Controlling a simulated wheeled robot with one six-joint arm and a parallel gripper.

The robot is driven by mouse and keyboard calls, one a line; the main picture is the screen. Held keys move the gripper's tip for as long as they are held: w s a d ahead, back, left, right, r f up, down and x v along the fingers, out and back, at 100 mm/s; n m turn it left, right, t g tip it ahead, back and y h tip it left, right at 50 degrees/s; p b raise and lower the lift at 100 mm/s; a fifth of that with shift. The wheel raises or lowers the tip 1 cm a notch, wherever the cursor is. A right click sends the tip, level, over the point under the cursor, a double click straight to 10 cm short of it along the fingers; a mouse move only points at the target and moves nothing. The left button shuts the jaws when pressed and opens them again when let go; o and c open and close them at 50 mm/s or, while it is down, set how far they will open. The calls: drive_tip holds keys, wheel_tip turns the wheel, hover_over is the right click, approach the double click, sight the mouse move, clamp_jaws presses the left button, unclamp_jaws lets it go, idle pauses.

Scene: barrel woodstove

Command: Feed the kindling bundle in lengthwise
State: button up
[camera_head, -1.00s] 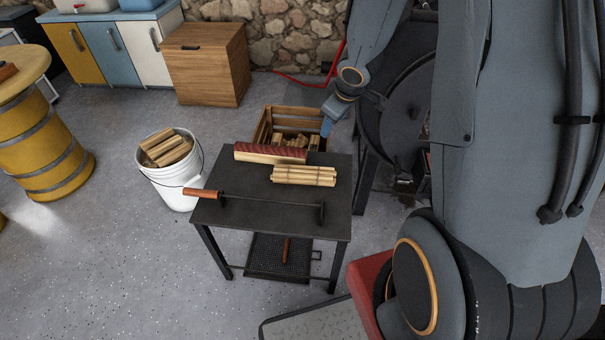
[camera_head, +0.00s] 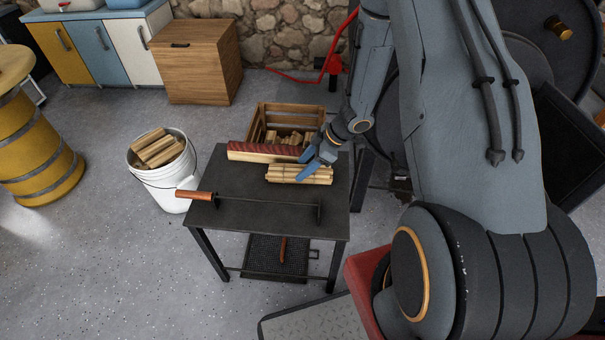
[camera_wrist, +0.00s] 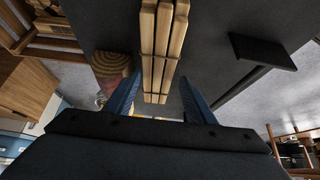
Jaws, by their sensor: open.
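The kindling bundle (camera_head: 290,178), several pale square sticks laid side by side, lies flat on the black table (camera_head: 245,198). My gripper (camera_head: 315,160) is above the bundle's right part, open, with its blue fingers pointing down toward it. In the wrist view the bundle (camera_wrist: 162,40) runs lengthwise ahead, between the lines of the two open fingers (camera_wrist: 159,80); I cannot tell whether they touch it. The black stove shows partly behind my arm, with a round dark panel with a brass knob (camera_head: 560,30) at top right. Its opening is hidden or unclear.
A red-barked split log (camera_head: 265,152) lies just behind the bundle. A poker with a wooden handle (camera_head: 197,195) lies along the table's front. A wooden crate of wood (camera_head: 262,115) stands behind, and a white bucket of wood (camera_head: 165,182) stands left.

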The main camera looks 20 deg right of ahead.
sight(300, 170)
drive_tip(key=x, duration=0.3)
drive_tip(key=shift+f, duration=0.25)
drive_tip(key=c, duration=0.9)
drive_tip(key=shift+r, duration=0.1)
wheel_tip(300, 170, up, 10)
drive_tip(key=shift+f, duration=0.1)
